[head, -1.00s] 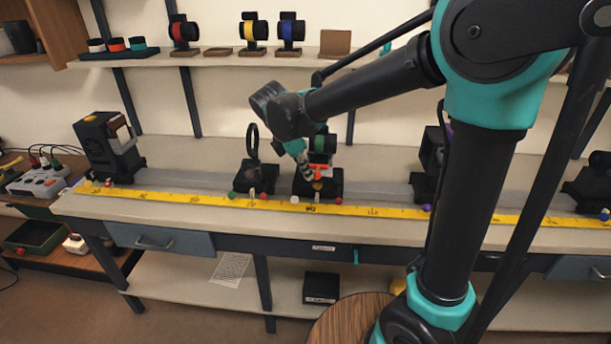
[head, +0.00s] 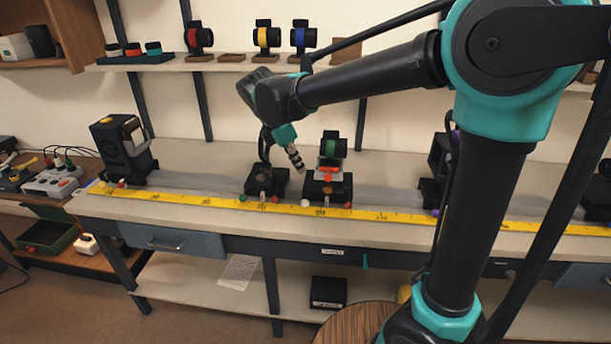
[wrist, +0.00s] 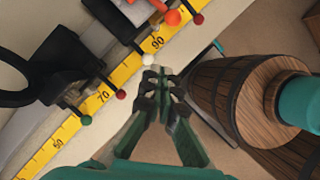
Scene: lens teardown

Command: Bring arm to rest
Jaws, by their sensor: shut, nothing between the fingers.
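My gripper (head: 298,165) hangs above the bench near its front half, with its fingers together and nothing between them. In the wrist view my gripper (wrist: 163,88) is seen shut, its fingertips over the bench's front edge. In the head view it is just left of the black holder carrying the green-ringed lens (head: 331,146), which has an orange piece at its front. Another black holder (head: 266,180) with a dark ring stands to its left, partly behind the arm. I cannot see contact with either holder.
A yellow scale (head: 400,216) runs along the bench (head: 180,205). A black boxy unit (head: 123,150) stands at the left end. Red, yellow and blue lens mounts (head: 266,37) sit on the shelf. In the wrist view a wooden barrel-like stool (wrist: 222,88) is right of the gripper.

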